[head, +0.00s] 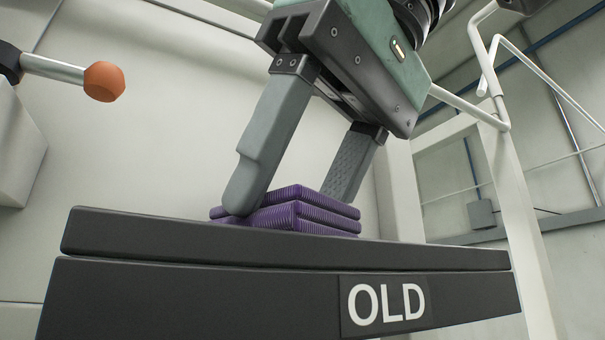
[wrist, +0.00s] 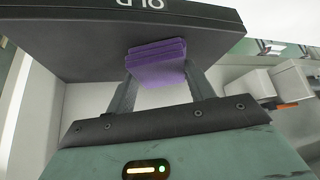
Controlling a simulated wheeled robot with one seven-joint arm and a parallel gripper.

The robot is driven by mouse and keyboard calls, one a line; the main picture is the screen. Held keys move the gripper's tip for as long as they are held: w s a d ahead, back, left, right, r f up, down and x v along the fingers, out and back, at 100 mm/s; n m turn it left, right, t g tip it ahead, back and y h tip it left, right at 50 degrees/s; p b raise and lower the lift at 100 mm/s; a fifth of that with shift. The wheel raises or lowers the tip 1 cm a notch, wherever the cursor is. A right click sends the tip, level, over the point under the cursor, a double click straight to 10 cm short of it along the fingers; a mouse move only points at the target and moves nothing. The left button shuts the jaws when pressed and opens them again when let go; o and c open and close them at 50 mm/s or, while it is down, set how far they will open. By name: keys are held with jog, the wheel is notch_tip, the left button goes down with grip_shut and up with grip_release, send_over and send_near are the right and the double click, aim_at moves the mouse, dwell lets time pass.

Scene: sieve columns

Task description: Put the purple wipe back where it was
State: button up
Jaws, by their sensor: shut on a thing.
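The purple wipe (head: 300,213) is a folded, ribbed stack of layers at the top of a dark shelf (head: 200,290) with an "OLD" label on its front. My gripper (head: 295,200) reaches down over the shelf with one grey finger on each side of the wipe, shut on it. In the wrist view the wipe (wrist: 157,62) sits between the two fingertips, against the dark shelf surface (wrist: 80,50). The shelf's front edge hides the wipe's underside in the head view, so I cannot tell whether it rests fully on the shelf.
An orange knob (head: 104,82) on a metal rod sticks out at the upper left. A white frame with rails (head: 515,200) stands at the right. Pale boxes (wrist: 250,85) show at the right of the wrist view. The shelf top left of the wipe looks clear.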

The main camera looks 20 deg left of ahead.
jog(key=shift+f, duration=0.1)
jog(key=o, duration=1)
jog(key=p+v, duration=0.1)
jog(key=v, duration=1.1)
